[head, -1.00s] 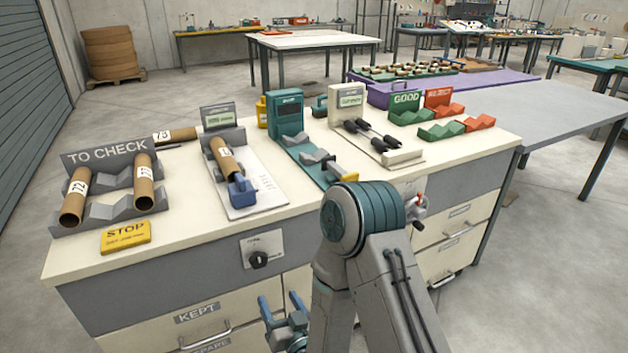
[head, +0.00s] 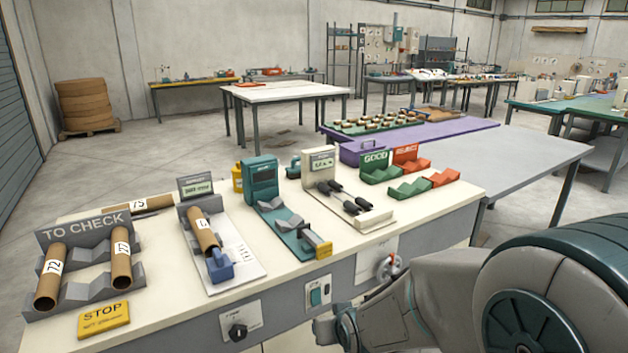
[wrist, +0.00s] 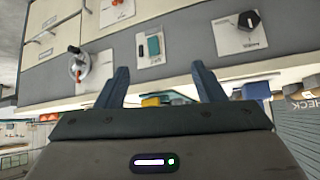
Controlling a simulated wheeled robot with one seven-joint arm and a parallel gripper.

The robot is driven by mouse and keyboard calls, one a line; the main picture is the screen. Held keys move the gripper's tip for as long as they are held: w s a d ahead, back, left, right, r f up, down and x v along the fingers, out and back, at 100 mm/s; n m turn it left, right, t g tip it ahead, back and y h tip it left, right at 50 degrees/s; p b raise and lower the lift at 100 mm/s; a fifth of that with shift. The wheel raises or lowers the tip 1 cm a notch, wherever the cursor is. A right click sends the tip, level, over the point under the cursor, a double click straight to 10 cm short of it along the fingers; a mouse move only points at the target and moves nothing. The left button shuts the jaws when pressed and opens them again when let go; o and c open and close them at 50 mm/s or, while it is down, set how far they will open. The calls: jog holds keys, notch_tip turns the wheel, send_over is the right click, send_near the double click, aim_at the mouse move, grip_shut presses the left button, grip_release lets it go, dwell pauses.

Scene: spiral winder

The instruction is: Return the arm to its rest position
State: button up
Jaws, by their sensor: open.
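My gripper shows in the wrist view (wrist: 160,85) with its two blue fingers spread apart and nothing between them. It faces the front of the workbench (wrist: 200,60), apart from it. In the head view my arm is folded low at the right, in front of the bench, and my gripper's fingers are out of the picture. On the bench, a TO CHECK rack (head: 85,240) holds cardboard tubes, among them one marked 72 (head: 50,275) and one beside it (head: 121,257). Another tube (head: 204,234) lies in the grey measuring station.
The bench front carries a black knob (head: 238,330), a switch box (head: 318,293) and a red-handled valve (head: 389,266). Green GOOD (head: 376,168) and red (head: 410,159) racks stand empty. A grey table adjoins at right.

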jog(key=s+d+r+m+g+h+p, duration=0.1)
jog(key=s+d+r+g+p, duration=0.1)
jog(key=s+d+r, duration=0.3)
jog(key=s+d+r+m+g+h+p, duration=0.1)
jog(key=s+d+r, duration=0.4)
jog(key=s, duration=0.7)
notch_tip(320, 180, up, 3)
jog(key=g+p, duration=0.1)
jog(key=g, duration=0.1)
jog(key=shift+d+m+g, duration=0.3)
